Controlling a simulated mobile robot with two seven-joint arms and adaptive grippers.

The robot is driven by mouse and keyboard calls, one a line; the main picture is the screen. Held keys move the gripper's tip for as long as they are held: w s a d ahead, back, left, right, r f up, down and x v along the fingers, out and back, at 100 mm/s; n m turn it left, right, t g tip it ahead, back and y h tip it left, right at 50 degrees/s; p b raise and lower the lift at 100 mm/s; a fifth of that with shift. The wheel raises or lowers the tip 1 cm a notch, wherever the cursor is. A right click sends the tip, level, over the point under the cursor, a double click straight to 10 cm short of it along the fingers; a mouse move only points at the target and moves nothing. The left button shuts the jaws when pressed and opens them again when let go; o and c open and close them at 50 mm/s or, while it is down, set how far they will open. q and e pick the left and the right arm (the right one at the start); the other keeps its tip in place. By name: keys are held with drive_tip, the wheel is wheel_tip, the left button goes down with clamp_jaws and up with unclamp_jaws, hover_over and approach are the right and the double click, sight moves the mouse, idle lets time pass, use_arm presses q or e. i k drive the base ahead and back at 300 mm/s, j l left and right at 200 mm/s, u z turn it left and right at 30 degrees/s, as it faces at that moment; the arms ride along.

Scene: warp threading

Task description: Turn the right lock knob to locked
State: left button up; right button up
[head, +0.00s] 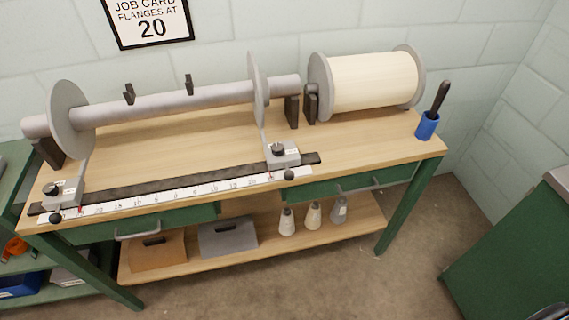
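The right carriage (285,158) is a grey block on the dark rail, under the right flange. A dark lock knob (277,149) sits on top of it, with a small pale label beside it. Its pointer and the label's words are too small to read, so I cannot tell whether it is locked. A round black knob (289,175) sits at the carriage's front, near the scale's right end. The left carriage (66,192) has a similar dark knob (51,189). Neither of my grippers shows in the head view.
A grey beam with two flanges (254,92) lies across the wooden bench (200,140). A cream spool (372,82) stands at the back right, and a blue cup (427,126) with a dark-handled tool at the right end. The bench right of the carriage is clear. A green cabinet (515,260) stands at right.

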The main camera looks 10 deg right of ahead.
sight(276, 149)
drive_tip(key=i+j, duration=0.1)
drive_tip(key=j, duration=0.35)
drive_tip(key=i+j, duration=0.15)
drive_tip(key=j, duration=0.3)
drive_tip(key=j+z, duration=0.2)
drive_tip(key=z, duration=0.2)
drive_tip(key=j+z, duration=0.2)
drive_tip(key=z, duration=0.2)
drive_tip(key=j+z, duration=0.25)
drive_tip(key=z, duration=0.6)
